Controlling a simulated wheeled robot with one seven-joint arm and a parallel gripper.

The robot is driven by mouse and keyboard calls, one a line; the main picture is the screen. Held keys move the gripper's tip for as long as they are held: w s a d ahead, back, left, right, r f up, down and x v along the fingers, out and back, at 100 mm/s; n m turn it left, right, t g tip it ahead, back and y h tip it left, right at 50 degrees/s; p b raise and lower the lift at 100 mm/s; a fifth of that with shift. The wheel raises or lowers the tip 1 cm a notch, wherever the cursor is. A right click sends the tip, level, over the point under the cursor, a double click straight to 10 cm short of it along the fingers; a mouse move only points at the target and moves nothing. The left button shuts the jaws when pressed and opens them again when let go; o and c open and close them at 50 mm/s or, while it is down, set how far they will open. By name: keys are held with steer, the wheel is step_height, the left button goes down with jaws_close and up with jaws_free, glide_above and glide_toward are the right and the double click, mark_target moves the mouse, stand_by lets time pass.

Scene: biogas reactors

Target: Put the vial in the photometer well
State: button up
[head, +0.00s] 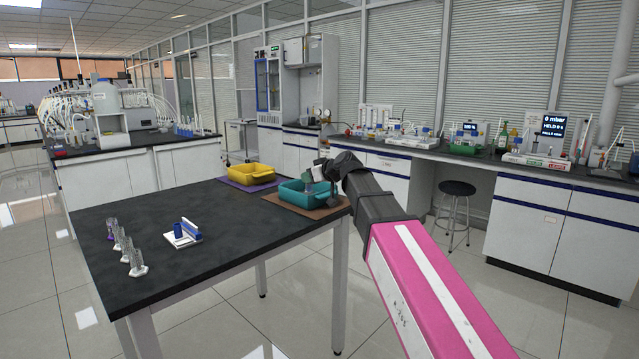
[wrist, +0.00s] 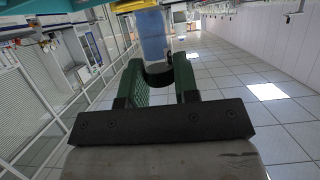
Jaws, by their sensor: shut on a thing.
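My gripper (head: 322,176) is at the end of my pink arm, over the teal tray (head: 293,195) on the near black table. In the wrist view its green fingers (wrist: 160,78) are shut on the vial (wrist: 153,36), a clear bluish tube with a dark cap end between the fingers. The vial sticks out beyond the fingertips. In the head view it is too small and covered to make out clearly. I cannot pick out the photometer or its well with certainty; a small white and blue device (head: 184,234) stands on the same table.
A yellow tray (head: 251,175) on a purple mat stands left of the teal tray, at the table's far edge. Several clear cylinders (head: 128,250) stand at the table's left. The middle of the black tabletop (head: 230,220) is clear. A stool (head: 456,190) stands by the back bench.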

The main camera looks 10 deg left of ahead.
steer(key=shift+s+a+r, duration=0.2)
steer(key=shift+s, duration=0.05)
steer(key=w+d+m+t+h, duration=0.3)
steer(key=w+d+m+h, duration=0.15)
steer(key=d, duration=1.15)
steer(key=w+d+m+t+h, duration=0.25)
steer(key=d+m+h, duration=0.35)
steer(key=d, duration=1.1)
steer(key=s+a+n+g+y, duration=0.15)
steer(key=s+a, duration=0.25)
steer(key=a, duration=0.9)
steer(key=s+a+n+y, duration=0.2)
steer(key=s+a+y, duration=0.1)
steer(key=a, duration=1)
steer(key=s+a+n+g+y, duration=0.15)
steer(key=s+a, duration=0.25)
steer(key=a, duration=0.9)
steer(key=shift+n+t+y, duration=0.25)
steer(key=shift+n+t, duration=0.2)
steer(key=w+d+f, duration=0.2)
steer(key=w, duration=0.1)
steer(key=w+d+f, duration=0.2)
steer(key=w, duration=0.1)
steer(key=w+d+f, duration=0.2)
steer(key=w+d, duration=0.1)
steer(key=shift+w+f, duration=0.15)
steer(key=shift+f, duration=2.1)
